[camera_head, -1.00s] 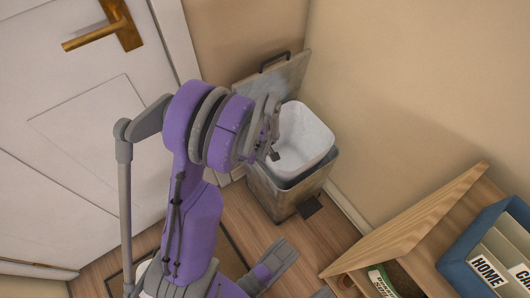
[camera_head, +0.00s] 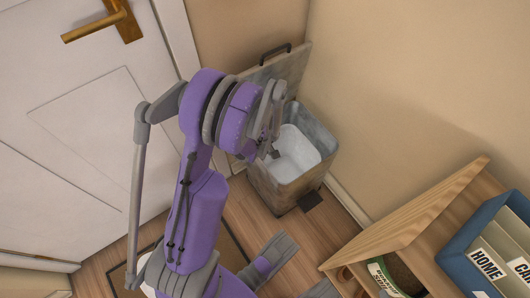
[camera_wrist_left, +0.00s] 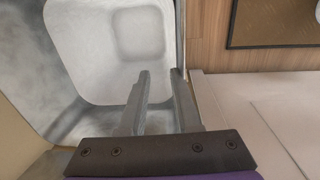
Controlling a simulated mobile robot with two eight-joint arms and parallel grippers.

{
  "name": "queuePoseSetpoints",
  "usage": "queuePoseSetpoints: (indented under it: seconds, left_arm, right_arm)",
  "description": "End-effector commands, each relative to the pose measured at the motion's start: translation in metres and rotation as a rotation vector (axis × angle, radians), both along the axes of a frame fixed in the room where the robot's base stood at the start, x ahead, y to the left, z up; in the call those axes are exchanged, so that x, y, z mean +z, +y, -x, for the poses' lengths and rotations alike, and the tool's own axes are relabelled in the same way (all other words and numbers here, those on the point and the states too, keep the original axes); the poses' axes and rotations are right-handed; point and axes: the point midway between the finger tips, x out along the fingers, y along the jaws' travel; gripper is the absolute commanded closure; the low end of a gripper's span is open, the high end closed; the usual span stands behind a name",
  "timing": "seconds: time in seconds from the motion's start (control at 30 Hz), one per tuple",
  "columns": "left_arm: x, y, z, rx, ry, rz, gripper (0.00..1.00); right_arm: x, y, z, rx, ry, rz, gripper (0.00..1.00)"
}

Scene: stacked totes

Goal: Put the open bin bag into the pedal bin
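The pedal bin (camera_head: 277,194) is a grey, worn metal bin in the corner, with its lid (camera_head: 290,72) standing open against the wall. The white open bin bag (camera_head: 302,152) sits down inside the bin, its rim below the bin's rim. In the left wrist view the bag (camera_wrist_left: 92,82) shows from above as a rounded white box shape, mouth open. My left gripper (camera_head: 270,153) is over the bin's left side, at the bag's edge. In the left wrist view its fingers (camera_wrist_left: 162,78) are parted, with nothing clearly held between them.
A white door (camera_head: 80,130) with a brass handle (camera_head: 105,25) is at the left. A wooden shelf unit (camera_head: 415,215) with a blue box of folders (camera_head: 458,262) stands at the lower right. A dark mat (camera_head: 232,252) lies on the wooden floor. The bin's pedal (camera_head: 310,201) faces the room.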

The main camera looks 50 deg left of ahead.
Motion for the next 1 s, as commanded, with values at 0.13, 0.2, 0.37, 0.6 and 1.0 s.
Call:
queuePoseSetpoints:
  seconds: [0.13,0.2,0.37,0.6,1.0]
  left_arm:
    - [0.000,0.000,0.001,0.000,0.003,0.000,0.62]
    - [0.001,0.000,0.001,0.000,0.003,0.000,0.62]
    - [0.018,0.000,0.003,0.000,0.004,0.000,0.62]
    - [0.068,0.000,0.007,0.001,0.002,0.000,0.62]
    - [0.108,0.001,0.009,0.000,0.001,0.000,0.62]
  right_arm:
    - [0.000,0.000,0.000,0.000,0.000,0.000,0.34]
    - [0.000,0.000,0.000,0.000,0.000,0.000,0.34]
    - [0.004,0.000,0.001,0.000,0.001,0.000,0.34]
    - [0.019,0.000,0.004,0.000,0.000,0.000,0.34]
    - [0.032,0.000,0.006,0.000,-0.002,0.000,0.34]
